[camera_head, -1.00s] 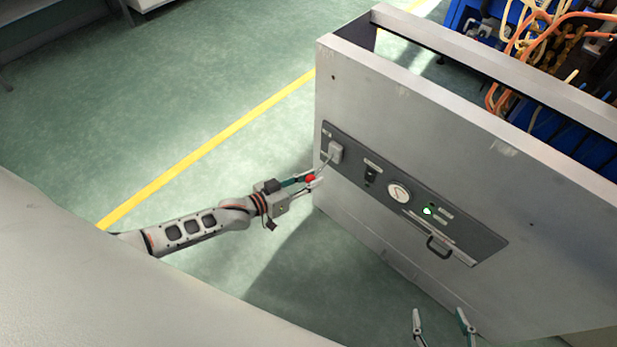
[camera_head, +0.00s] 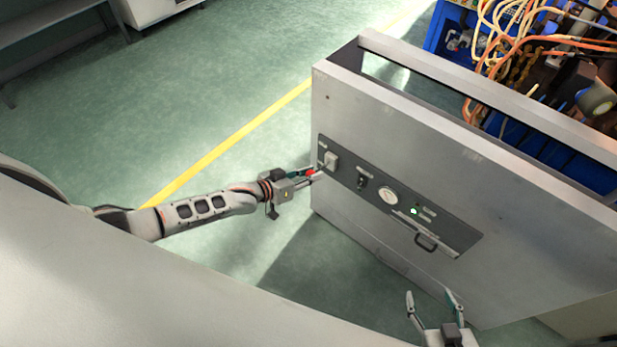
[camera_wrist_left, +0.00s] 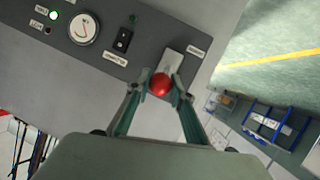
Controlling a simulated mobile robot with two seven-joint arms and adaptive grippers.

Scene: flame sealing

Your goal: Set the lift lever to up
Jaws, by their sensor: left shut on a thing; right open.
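The lift lever has a red ball knob (camera_head: 310,172) and a light grey housing (camera_head: 331,161) at the left end of the dark control panel (camera_head: 450,238). My left gripper (camera_head: 314,172) is shut on the knob. In the left wrist view, the red knob (camera_wrist_left: 160,84) sits between the two fingertips (camera_wrist_left: 158,86), just in front of the grey housing (camera_wrist_left: 173,62). The lever's rod is mostly hidden. The small labels beside it are too blurred to read. My right gripper (camera_head: 433,300) is open and empty, low in front of the cabinet.
The panel also carries a black rocker switch (camera_head: 361,182), a round gauge (camera_head: 387,196), a lit green lamp (camera_head: 413,211) and a handle (camera_head: 426,241). The grey cabinet (camera_head: 440,150) stands on green floor. Hoses and blue machinery (camera_head: 510,50) lie behind it.

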